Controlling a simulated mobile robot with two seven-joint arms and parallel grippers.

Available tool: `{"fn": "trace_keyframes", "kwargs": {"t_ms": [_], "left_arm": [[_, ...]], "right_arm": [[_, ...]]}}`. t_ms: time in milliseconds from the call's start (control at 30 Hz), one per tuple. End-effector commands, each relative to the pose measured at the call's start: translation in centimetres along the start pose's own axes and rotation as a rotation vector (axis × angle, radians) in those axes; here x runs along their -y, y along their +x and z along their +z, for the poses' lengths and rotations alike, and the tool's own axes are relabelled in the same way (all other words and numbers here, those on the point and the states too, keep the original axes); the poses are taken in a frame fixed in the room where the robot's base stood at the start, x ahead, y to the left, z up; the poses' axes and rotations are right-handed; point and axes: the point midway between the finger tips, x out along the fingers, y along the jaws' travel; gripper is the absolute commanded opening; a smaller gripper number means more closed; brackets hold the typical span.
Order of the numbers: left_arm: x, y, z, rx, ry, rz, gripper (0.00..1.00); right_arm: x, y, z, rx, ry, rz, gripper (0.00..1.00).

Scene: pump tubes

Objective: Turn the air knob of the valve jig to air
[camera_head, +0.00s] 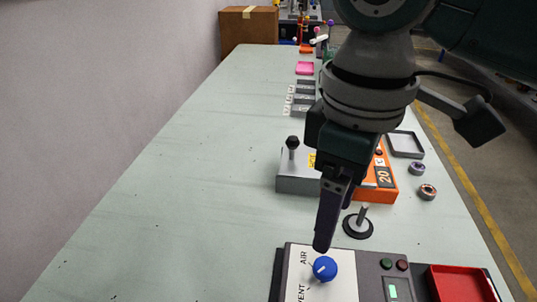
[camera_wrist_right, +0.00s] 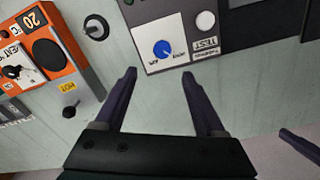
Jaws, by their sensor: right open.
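The valve jig (camera_head: 341,288) is at the bottom of the head view, with a white plate carrying a blue round air knob (camera_head: 325,268). The labels AIR and VENT are printed beside the knob. Its pale pointer mark faces the label side; I cannot tell which word it points at. The knob also shows in the right wrist view (camera_wrist_right: 163,48). My right gripper (camera_wrist_right: 158,77) is open and empty, its fingers pointing toward the jig, with the knob beyond the gap between the tips. In the head view its fingers (camera_head: 323,246) reach down just behind the knob. Contact is not visible.
A dark finger-like tip, perhaps my left gripper's, (camera_wrist_right: 300,146) enters the wrist view at lower right. A red tray (camera_head: 460,284) is right of the jig. Behind stand a metal post (camera_head: 361,217), an orange box (camera_head: 386,181) and a grey box with a black-knobbed lever (camera_head: 293,180). The table's left is clear.

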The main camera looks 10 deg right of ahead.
Motion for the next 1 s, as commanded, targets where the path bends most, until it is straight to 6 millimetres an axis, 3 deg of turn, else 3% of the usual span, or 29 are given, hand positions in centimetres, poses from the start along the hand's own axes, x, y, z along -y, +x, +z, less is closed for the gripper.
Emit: {"fn": "trace_keyframes", "kwargs": {"t_ms": [167,533,700,967,1000], "left_arm": [[-0.2,0.5,0.5,0.009,0.001,0.005,0.00],[-0.4,2.2,1.1,0.012,0.000,0.007,0.00],[-0.3,2.4,1.1,0.010,-0.001,0.006,0.00],[-0.3,2.3,1.0,0.008,-0.001,0.005,0.00],[-0.3,2.3,1.0,0.008,-0.001,0.005,0.00]], "right_arm": [[0.0,2.1,0.1,0.004,0.002,-0.002,0.72],[0.0,8.6,0.0,0.001,0.000,0.000,0.72],[0.0,9.7,0.1,0.001,0.000,0.001,0.72],[0.0,9.7,0.0,0.000,0.000,0.002,0.72],[0.0,9.7,0.0,0.000,0.000,0.002,0.67]]}}
